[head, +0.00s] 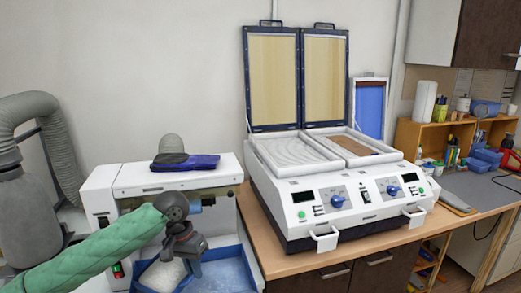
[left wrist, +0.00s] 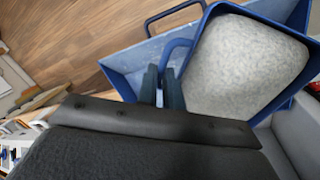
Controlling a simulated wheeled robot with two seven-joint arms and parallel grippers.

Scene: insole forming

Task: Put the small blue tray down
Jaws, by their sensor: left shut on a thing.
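The small blue tray (left wrist: 203,24) has a rounded rim and holds a pale grey, speckled mass (left wrist: 245,62). In the left wrist view a blue loop handle (left wrist: 177,45) sticks out from its side, beside my fingers. My left gripper (left wrist: 162,82) is shut at this handle. In the head view my left gripper (head: 190,266) points down, and the small tray shows partly behind it at the lower left. A larger blue bin (head: 228,268) lies around and below the tray; I cannot tell whether they touch. My right gripper is in neither view.
A forming press (head: 345,208) with two raised lids stands on the wooden cabinet to the right. The wrist view shows wooden floor (left wrist: 75,45) beside the bin.

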